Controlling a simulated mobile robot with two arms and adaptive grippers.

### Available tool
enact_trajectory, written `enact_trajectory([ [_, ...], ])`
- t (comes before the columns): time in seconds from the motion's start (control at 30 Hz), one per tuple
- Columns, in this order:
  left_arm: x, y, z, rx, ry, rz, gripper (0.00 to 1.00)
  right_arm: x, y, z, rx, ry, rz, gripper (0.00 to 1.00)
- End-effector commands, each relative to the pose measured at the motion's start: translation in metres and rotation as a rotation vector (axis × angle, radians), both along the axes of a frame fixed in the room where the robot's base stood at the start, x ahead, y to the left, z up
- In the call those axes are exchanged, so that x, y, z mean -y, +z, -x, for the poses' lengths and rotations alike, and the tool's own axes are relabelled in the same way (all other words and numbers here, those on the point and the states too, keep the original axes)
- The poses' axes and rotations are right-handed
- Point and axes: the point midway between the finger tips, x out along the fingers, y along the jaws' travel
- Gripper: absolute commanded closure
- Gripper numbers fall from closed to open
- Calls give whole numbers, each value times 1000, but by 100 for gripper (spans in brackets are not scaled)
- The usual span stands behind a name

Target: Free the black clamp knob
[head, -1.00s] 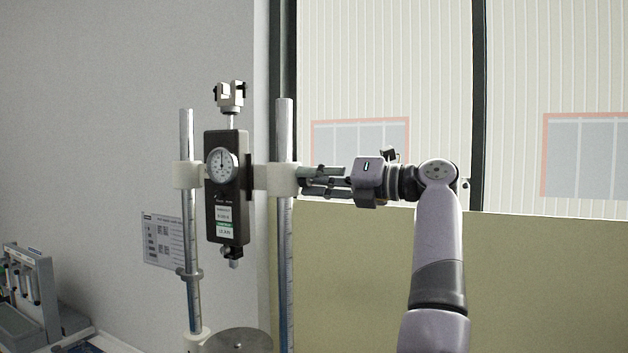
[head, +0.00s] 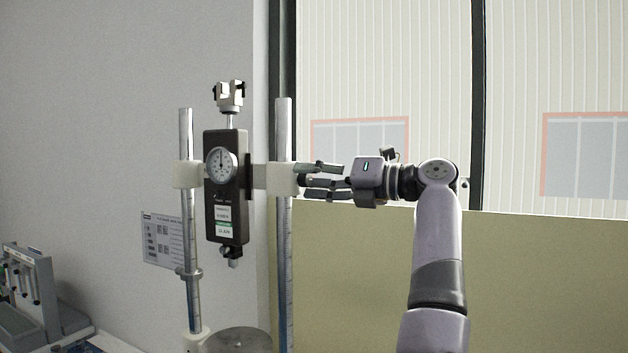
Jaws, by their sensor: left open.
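The black clamp knob (head: 303,181) shows as a small dark shape at the right side of the white clamp block (head: 283,179) on the right post. My left gripper (head: 310,181) comes from the right, level with the block. Its fingers are open, one above and one below the knob, with the tips close to the block. The fingers partly hide the knob, and I cannot tell whether they touch it. The dark force gauge (head: 227,187) with a round dial hangs upright between the two posts. My right gripper is not in view.
The right post (head: 284,260) and left post (head: 187,240) stand upright, with a round metal plate (head: 238,341) low between them. A printed sheet (head: 161,240) is behind the left post. A grey device (head: 35,295) stands at lower left. The space below my gripper looks clear.

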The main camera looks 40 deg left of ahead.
Motion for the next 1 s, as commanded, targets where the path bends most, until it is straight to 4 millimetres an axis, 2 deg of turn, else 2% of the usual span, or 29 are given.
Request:
enact_trajectory([
  [0.17, 3, 1, -1, 0, -2, -1, 55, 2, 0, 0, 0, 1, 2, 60],
  [0.27, 13, 1, -5, -1, -4, -2, 55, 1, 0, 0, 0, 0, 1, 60],
  [0.7, 97, 1, -31, -2, -2, -2, 55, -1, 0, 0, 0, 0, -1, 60],
  [1.0, 114, 0, -36, 0, 0, 0, 55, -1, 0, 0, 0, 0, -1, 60],
])
